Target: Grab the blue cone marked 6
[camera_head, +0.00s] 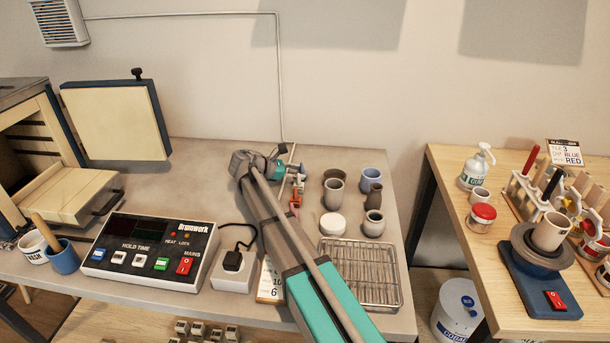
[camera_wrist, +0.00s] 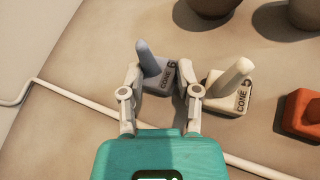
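The blue-grey cone (camera_wrist: 149,62) stands on a square base marked "CONE 6" in the wrist view. My gripper (camera_wrist: 160,72) is open, with one finger on each side of this cone and its base. Small gaps seem to show between the fingers and the base; I cannot tell if either finger touches it. In the head view my gripper (camera_head: 285,165) is over the back of the grey table, and I cannot make out the blue cone clearly there.
A cream cone marked 5 (camera_wrist: 232,78) stands close to my right finger. An orange-red cone base (camera_wrist: 303,112) is farther right. Several pots, including a blue cup (camera_head: 373,180), and a wire rack (camera_head: 360,272) are right of my arm. A control box (camera_head: 150,245) is left.

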